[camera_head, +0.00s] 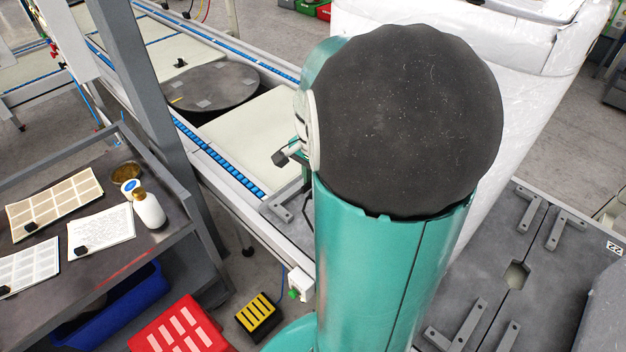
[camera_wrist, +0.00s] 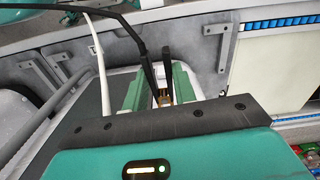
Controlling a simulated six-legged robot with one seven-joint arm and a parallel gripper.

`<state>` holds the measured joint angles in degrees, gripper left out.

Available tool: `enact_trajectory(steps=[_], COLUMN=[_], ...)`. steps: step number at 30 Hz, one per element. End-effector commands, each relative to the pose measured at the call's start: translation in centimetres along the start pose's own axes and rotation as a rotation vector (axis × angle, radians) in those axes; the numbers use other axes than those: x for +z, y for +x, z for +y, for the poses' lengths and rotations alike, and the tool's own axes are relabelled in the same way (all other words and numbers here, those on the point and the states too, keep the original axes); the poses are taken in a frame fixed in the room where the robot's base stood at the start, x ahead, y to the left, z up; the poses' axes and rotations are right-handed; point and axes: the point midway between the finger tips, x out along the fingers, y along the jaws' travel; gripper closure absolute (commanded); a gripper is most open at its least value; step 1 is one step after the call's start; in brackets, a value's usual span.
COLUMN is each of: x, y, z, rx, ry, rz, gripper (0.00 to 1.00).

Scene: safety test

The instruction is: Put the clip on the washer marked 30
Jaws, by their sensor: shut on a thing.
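My gripper (camera_wrist: 157,90) shows in the wrist view, with its two green fingers on either side of a small thing. The held thing looks like a clip (camera_wrist: 166,68), with a dark upright part and a brass-coloured part low between the fingers. In the head view my own teal arm covers the middle, and the gripper is mostly hidden behind it. I cannot read a mark 30 in either view, so I cannot tell which thing is the washer.
A dark round disc (camera_head: 212,88) with pale patches lies on the conveyor. A dark bench at left carries sheets (camera_head: 100,229) with small black objects, a white bottle (camera_head: 149,209) and a brown-topped jar (camera_head: 126,174). A red box (camera_head: 180,326) stands low in front.

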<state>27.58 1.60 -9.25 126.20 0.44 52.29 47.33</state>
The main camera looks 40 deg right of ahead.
Motion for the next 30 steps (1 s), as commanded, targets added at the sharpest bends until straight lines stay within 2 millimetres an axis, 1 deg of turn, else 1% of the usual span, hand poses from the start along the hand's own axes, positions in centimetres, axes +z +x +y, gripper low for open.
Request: enact_trajectory(steps=[10, 24, 30], x=[-0.1, -1.1, -1.2], y=[0.0, 0.0, 0.0], z=[0.0, 0.1, 0.1], rx=[0.000, 0.000, 0.000], ry=[0.000, 0.000, 0.000], rz=[0.000, 0.000, 0.000], gripper=[0.89, 0.89, 0.89])
